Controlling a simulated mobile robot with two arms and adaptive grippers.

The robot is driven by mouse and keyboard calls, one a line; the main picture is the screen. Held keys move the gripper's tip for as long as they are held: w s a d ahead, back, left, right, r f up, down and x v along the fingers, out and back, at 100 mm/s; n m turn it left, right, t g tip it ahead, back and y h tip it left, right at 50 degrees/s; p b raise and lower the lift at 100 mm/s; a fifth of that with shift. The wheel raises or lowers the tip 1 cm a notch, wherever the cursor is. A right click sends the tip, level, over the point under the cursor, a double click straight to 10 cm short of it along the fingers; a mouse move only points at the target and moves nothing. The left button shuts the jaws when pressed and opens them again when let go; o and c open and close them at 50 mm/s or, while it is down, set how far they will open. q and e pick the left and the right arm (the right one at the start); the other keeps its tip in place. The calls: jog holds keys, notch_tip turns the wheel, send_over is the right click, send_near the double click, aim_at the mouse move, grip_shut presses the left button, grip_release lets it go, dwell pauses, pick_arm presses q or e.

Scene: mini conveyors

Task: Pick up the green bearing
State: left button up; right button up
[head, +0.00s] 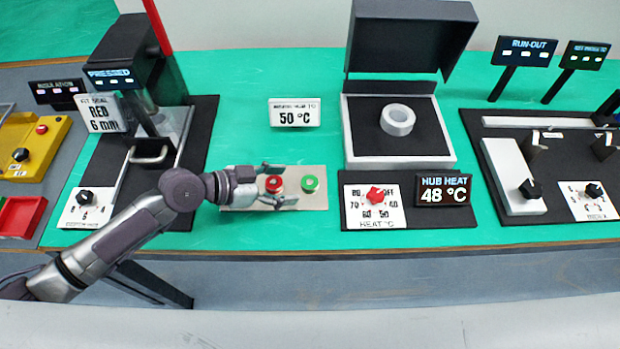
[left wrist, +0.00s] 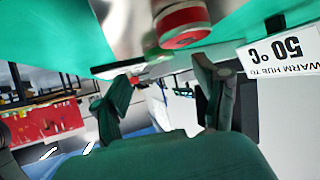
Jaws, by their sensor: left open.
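The green bearing (head: 310,184) is a small round piece with a green face, on the right part of a beige plate (head: 237,204). A matching red bearing (head: 273,184) sits to its left on the same plate. My left gripper (head: 280,186) is open and empty. In the head view its fingers point right, with the red bearing showing between them and the green one just past the tips. In the left wrist view the open fingers (left wrist: 165,92) show, with the red bearing (left wrist: 183,22) at the top. My right gripper is not in view.
A heater (head: 448,161) with a raised dark lid holds a pale ring (head: 397,120), right of the plate. A heat dial (head: 376,194) and a 48 °C display (head: 447,190) stand in front of it. A black press (head: 130,60) stands left. A 50 °C card (head: 295,113) is behind the plate.

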aim_at(309, 182)
pick_arm(q)
jog(key=shift+w+d+f+p, duration=0.1)
jog(key=shift+w+d+p, duration=0.15)
jog(key=shift+d, duration=0.25)
jog(key=shift+w+d+f+p, duration=0.1)
jog(key=shift+d+p, duration=0.25)
jog(key=shift+d, duration=0.15)
jog(key=x, duration=0.3)
jog(key=shift+w+d+f+p, duration=0.15)
jog(key=shift+p, duration=0.25)
jog(key=shift+d+f, duration=0.1)
jog(key=c, duration=1.3)
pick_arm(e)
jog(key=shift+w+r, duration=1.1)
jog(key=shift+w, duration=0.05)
